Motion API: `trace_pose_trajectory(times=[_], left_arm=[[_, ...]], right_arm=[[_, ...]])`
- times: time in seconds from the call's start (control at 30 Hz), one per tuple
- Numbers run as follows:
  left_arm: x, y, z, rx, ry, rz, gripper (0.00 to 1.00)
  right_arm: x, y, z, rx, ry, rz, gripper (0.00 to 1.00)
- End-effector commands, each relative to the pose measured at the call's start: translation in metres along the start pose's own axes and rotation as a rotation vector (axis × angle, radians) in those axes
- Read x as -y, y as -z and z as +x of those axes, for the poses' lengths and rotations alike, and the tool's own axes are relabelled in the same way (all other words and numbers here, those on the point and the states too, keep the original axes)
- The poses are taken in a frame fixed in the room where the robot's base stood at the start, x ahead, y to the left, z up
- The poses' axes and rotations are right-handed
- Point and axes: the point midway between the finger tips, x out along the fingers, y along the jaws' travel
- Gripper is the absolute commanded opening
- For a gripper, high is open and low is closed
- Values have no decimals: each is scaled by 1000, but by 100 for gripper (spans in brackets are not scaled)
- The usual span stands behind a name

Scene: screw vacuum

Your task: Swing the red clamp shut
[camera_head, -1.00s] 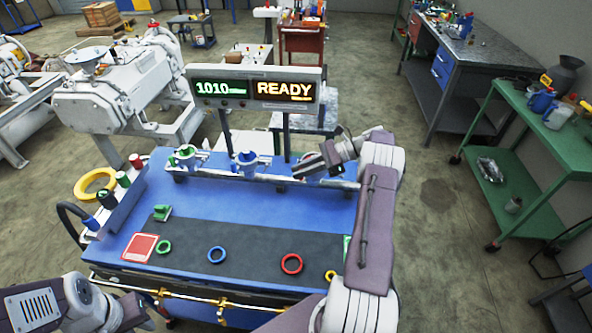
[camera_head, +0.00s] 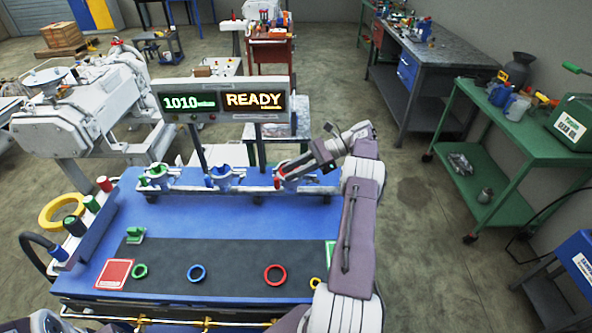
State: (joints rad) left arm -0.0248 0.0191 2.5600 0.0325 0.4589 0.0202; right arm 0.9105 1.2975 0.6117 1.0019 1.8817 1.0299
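The red clamp (camera_head: 277,183) is at the right end of the row of vacuum ports on the blue bench. Only a small red part of it shows, and my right gripper covers most of the rest. My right gripper (camera_head: 283,174) reaches in from the right, with its tip at the clamp. I cannot tell whether its fingers touch the clamp or how far apart they are. The clamp's exact angle is hidden. My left gripper is out of view.
A blue clamp (camera_head: 223,177) and a green clamp (camera_head: 157,175) sit further left on the row. A display (camera_head: 226,101) reading 1010 and READY stands behind.

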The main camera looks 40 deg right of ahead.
Motion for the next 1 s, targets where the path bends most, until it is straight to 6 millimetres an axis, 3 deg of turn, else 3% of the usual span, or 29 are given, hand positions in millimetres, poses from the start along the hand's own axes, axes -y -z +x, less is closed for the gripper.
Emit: trace_pose_trajectory(times=[0.33,0.73,0.77,0.83,1.0], left_arm=[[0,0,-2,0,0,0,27],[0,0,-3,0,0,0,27],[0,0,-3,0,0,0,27],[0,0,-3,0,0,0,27],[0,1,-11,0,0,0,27]], right_arm=[[0,-1,-18,2,0,0,25],[-1,-1,-21,0,-1,0,25],[-1,-1,-21,0,-1,0,22],[-1,-1,-20,10,-2,8,3],[-6,-6,-7,211,3,151,0]])
